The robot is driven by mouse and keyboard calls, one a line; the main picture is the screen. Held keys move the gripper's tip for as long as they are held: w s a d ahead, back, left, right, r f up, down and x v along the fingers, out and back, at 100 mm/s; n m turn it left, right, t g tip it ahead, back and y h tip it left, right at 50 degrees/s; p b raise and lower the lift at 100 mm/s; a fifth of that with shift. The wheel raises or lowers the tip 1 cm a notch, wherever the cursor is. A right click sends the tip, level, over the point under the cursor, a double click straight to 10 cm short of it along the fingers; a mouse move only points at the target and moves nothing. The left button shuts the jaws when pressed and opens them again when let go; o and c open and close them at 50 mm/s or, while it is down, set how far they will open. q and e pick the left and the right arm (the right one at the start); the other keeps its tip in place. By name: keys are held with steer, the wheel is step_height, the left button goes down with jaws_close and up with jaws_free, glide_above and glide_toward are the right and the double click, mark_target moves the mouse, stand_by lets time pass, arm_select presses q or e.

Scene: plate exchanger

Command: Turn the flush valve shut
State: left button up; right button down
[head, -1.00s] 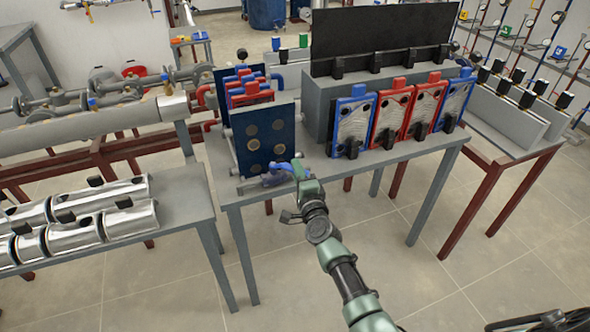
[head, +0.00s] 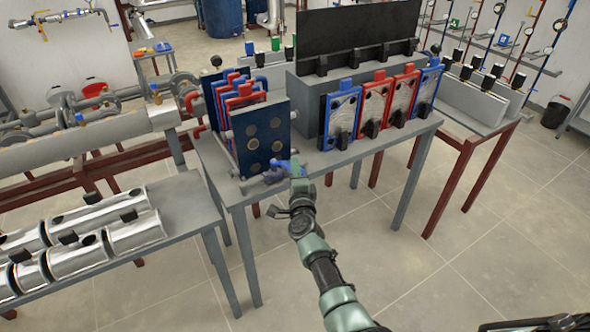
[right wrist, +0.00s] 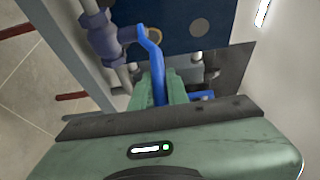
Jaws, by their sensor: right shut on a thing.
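The flush valve (right wrist: 104,38) has a grey-purple body on a pipe, with a blue lever handle (right wrist: 153,58). In the head view the valve (head: 272,175) is small and sits low at the front of the plate exchanger (head: 262,135), near the table's left front corner. My right gripper (right wrist: 160,88) is shut on the blue lever, which runs down between its green fingers. In the head view my right gripper (head: 294,176) partly hides the lever. The exact angle of the lever to the pipe is hard to judge.
The grey table (head: 347,152) also carries a row of blue and red plate units (head: 373,108) to the right. A table with shiny metal cylinders (head: 132,231) stands at the left. The floor (head: 420,270) in front is clear.

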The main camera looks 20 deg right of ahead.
steer(key=shift+f, duration=0.15)
steer(key=c, duration=1.4)
jaws_free()
steer(key=shift+c, duration=0.2)
steer(key=shift+o, duration=0.3)
steer(key=shift+s+a, duration=0.1)
steer(key=shift+s, duration=0.25)
steer(key=p+v, duration=0.3)
steer(key=v, duration=0.4)
